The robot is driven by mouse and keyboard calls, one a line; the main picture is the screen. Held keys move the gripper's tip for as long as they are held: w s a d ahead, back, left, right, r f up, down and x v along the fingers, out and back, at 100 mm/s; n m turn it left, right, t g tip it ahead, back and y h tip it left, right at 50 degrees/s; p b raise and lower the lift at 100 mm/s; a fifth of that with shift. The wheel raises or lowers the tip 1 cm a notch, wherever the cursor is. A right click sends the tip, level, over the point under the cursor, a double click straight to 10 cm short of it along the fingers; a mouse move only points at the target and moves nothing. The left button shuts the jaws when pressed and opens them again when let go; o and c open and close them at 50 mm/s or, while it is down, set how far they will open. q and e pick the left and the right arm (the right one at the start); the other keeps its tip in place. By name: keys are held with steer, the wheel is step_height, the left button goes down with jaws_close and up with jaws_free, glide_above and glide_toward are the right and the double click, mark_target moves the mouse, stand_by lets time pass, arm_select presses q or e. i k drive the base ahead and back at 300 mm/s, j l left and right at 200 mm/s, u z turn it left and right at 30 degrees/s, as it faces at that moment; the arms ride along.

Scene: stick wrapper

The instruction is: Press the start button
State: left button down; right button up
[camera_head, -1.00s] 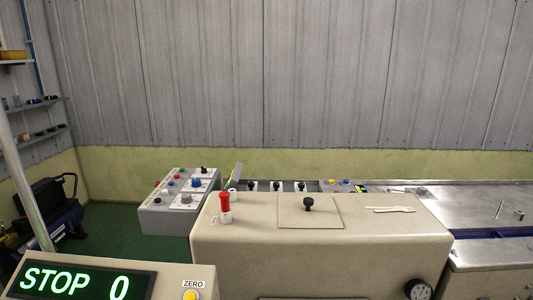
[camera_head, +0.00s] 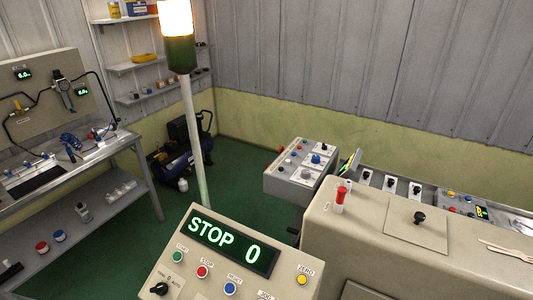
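A beige control panel (camera_head: 222,281) stands at the bottom middle of the head view, with a black display (camera_head: 233,241) reading "STOP 0" in green. The start button (camera_head: 178,257) is the green one at the panel's left, under a small label. A red stop button (camera_head: 202,271) sits to its right, then a blue button (camera_head: 230,288). A yellow button (camera_head: 302,280) labelled ZERO is at the right. A black selector knob (camera_head: 159,288) is below the green button. Neither of my grippers shows in the head view.
A lit signal lamp on a pole (camera_head: 191,130) rises behind the panel. A beige machine housing (camera_head: 385,235) stands right, a grey control box (camera_head: 299,172) behind. A workbench (camera_head: 60,180) with tools is at left. Green floor between bench and panel is mostly clear.

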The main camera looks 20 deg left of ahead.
mark_target(177, 255)
steer(key=k+j+u, duration=0.1)
steer(key=u, duration=1.05)
steer(key=l+u, duration=0.1)
steer(key=i+l, duration=0.05)
